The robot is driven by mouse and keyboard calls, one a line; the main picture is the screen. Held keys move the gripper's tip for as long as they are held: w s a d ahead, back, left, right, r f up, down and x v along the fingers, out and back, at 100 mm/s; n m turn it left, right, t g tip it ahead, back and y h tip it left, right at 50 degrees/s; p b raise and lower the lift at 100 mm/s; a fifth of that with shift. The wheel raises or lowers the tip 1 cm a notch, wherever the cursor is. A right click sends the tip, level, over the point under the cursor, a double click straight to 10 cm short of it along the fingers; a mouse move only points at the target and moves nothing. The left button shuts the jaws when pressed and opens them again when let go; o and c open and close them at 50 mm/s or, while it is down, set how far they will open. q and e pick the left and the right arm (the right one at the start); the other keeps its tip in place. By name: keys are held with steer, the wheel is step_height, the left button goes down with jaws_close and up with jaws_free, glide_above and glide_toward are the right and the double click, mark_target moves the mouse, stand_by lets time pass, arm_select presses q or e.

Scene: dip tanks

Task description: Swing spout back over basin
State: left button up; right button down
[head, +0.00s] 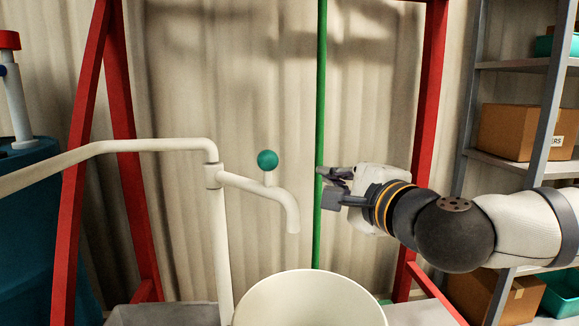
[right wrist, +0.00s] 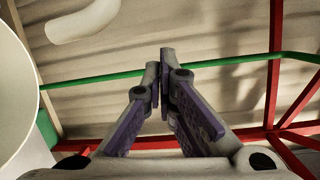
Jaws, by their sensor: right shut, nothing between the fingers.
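The cream spout (head: 257,190) reaches right from an upright pipe (head: 222,250), and its end bends down. A green ball knob (head: 267,160) stands on top of it. In the head view the spout's mouth shows above a round cream basin (head: 262,292); I cannot tell the exact depth between them. My right gripper (head: 328,186) is shut and empty, to the right of the spout and apart from it. In the right wrist view its fingertips (right wrist: 160,66) are together, with the spout's end (right wrist: 82,20) at upper left and the basin (right wrist: 14,100) at left. My left gripper is not in view.
A green upright pole (head: 321,90) shows just behind my right gripper. Red frame posts (head: 118,100) stand left and right. A grey trough (head: 160,315) lies at lower left. A shelf with cardboard boxes (head: 515,130) is at right, and a blue tank (head: 28,230) at left.

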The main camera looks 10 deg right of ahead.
steer(key=shift+s, duration=0.15)
steer(key=w+a, duration=0.2)
steer(key=w, duration=0.8)
steer(key=s+a, duration=0.2)
steer(key=a, duration=0.1)
steer(key=shift+a, duration=0.15)
